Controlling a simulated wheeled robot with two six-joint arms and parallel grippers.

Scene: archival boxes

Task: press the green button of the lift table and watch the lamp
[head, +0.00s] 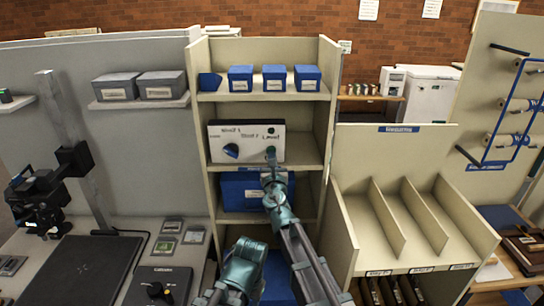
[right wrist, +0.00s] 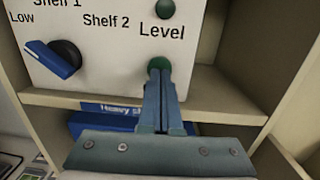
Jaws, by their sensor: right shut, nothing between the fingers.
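A white control panel (head: 245,142) stands on a shelf of the beige rack, with a blue knob (head: 231,151) at its left; the knob also shows in the right wrist view (right wrist: 62,58). In the right wrist view, a dark green round lamp (right wrist: 165,9) sits above the word "Level" and looks unlit. The green button (right wrist: 159,63) is below that word. My right gripper (right wrist: 160,78) is shut and empty, its tips at the button, partly covering it; I cannot tell whether it is pressed in. It also shows in the head view (head: 270,157).
Several blue boxes (head: 274,77) stand on the shelf above the panel, and a larger blue box (head: 239,190) on the shelf below. The rack's side walls (head: 328,100) flank the panel. A slotted beige bin (head: 360,222) stands to the right, a desk with a black stand (head: 73,160) to the left.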

